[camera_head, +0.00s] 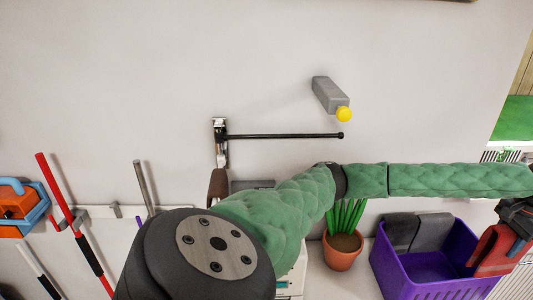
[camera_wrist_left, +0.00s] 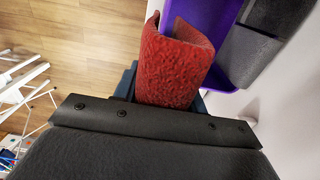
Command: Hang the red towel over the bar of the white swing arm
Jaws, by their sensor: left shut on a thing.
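The red towel (camera_head: 494,252) hangs at the right of the head view, beside and partly in front of the purple basket. My left gripper (camera_head: 517,235) is shut on it; the arm reaches across from the left. In the left wrist view the towel (camera_wrist_left: 177,65) is folded in a curve between dark fingers (camera_wrist_left: 165,95). A thin black bar (camera_head: 285,136) extends right from a bracket (camera_head: 220,140) on the wall, well left of the towel, with nothing on it. No bar that looks white shows there. My right gripper is not in view.
A grey block with a yellow knob (camera_head: 343,114) juts from the wall above the bar's end. The purple basket (camera_head: 440,287) holds grey cloths (camera_head: 432,232). A potted plant (camera_head: 342,252) stands left of it. White rods (camera_wrist_left: 25,95) show in the wrist view.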

